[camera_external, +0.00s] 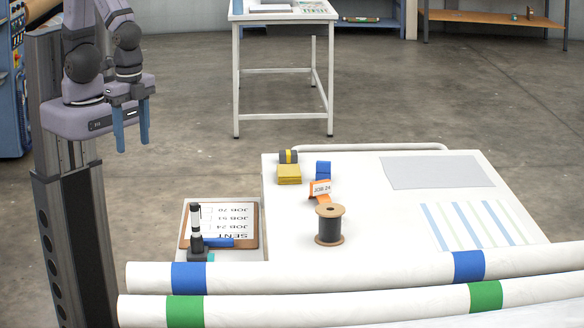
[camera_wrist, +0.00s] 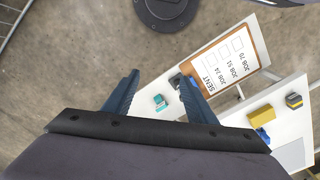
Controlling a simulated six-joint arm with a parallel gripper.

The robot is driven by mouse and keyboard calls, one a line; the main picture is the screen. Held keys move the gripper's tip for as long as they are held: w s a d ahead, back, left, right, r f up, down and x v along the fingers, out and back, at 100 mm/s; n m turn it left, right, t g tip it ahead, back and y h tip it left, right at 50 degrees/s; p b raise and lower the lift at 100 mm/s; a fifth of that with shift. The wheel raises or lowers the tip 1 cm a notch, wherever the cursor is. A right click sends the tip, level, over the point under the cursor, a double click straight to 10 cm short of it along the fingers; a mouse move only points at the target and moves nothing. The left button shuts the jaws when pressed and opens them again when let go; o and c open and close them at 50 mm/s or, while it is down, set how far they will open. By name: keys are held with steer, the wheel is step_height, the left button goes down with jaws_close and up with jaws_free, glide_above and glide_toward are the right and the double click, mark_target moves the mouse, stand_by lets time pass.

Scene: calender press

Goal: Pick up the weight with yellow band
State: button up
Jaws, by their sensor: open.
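The weight with yellow band (camera_external: 288,156) is a small dark cylinder with a yellow stripe. It lies near the far left corner of the white table, just behind a yellow block (camera_external: 289,175). In the wrist view the weight (camera_wrist: 294,101) is at the right edge, apart from the yellow block (camera_wrist: 262,116). My gripper (camera_external: 132,146) is open and empty, raised well to the left of the table.
A blue object (camera_external: 323,169), an orange JOB 24 tag (camera_external: 320,190) and a wire spool (camera_external: 329,225) stand nearby. A clipboard (camera_external: 252,238) and dark upright stand (camera_external: 197,240) are at the left. White rolls (camera_external: 330,272) cross the front.

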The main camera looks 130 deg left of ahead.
mark_target(288, 152)
step_height(288, 152, up, 5)
steer(key=w+a+f+n+t+y+b, duration=0.2)
steer(key=w+a, duration=0.2)
steer(key=a, duration=0.4)
steer(key=w+a+f+n+t+y+b, duration=0.1)
steer(key=w+a+n+t+b, duration=0.15)
steer(key=a, duration=0.65)
steer(key=w+a+f+n+t+y+b, duration=0.1)
steer(key=w+a+f+t+y+b, duration=0.2)
steer(key=a, duration=0.5)
steer(key=s+a+r+n+t+y+b, duration=0.2)
steer(key=s+a+y+b, duration=0.15)
steer(key=a, duration=0.65)
steer(key=s+a+r+n+t+y+b, duration=0.2)
steer(key=s+a+r+b, duration=0.15)
steer(key=a, duration=0.55)
steer(key=shift+m, duration=0.25)
steer(key=f, duration=1.3)
steer(key=f+p, duration=0.1)
steer(key=f, duration=0.6)
steer(key=shift+s+f, duration=0.15)
steer(key=shift+s, duration=0.15)
steer(key=shift+p+x, duration=0.7)
steer(key=shift+x, duration=3.05)
steer(key=shift+f, duration=0.1)
steer(key=shift+c, duration=0.4)
